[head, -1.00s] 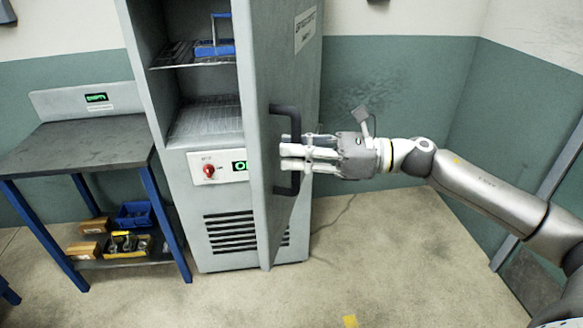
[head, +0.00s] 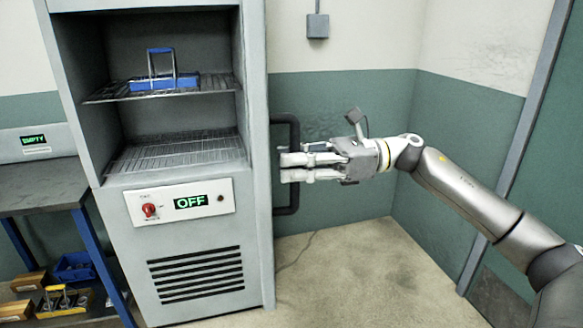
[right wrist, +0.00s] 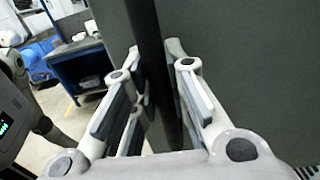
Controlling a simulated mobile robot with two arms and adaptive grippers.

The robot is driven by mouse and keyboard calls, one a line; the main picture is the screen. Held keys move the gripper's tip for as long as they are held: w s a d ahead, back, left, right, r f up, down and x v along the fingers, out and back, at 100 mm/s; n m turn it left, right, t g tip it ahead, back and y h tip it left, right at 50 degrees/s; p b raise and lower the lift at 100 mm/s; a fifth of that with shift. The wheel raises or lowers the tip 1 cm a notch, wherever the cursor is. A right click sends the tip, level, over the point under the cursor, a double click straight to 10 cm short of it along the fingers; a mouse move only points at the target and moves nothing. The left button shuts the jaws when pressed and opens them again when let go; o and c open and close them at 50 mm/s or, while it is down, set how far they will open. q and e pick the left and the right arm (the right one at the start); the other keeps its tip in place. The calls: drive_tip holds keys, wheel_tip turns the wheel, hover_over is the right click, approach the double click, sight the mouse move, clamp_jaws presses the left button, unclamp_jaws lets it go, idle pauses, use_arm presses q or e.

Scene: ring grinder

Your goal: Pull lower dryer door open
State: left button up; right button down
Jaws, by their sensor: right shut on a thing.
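The dryer door (head: 259,120) stands wide open and shows nearly edge-on at the right of the dryer (head: 196,276) in the head view. Its dark vertical handle (head: 291,203) is on the door's right side in that view. My right gripper (head: 291,167) is shut on the handle around its middle. In the right wrist view the handle (right wrist: 149,45) runs between the two fingers, with a dark grey surface (right wrist: 245,60) at the right. My left gripper is out of view.
Inside the dryer are an upper rack (head: 215,84) with a blue tray (head: 164,82) and an empty lower rack (head: 190,152). The panel display (head: 190,202) reads OFF. A table (head: 35,190) with an EMPTY sign stands left. Floor (head: 355,270) at right is clear.

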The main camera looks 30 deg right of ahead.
drive_tip(key=c, duration=1.4)
unclamp_jaws()
drive_tip(key=shift+d, duration=0.1)
drive_tip(key=v, duration=1.2)
drive_tip(key=shift+r, duration=0.1)
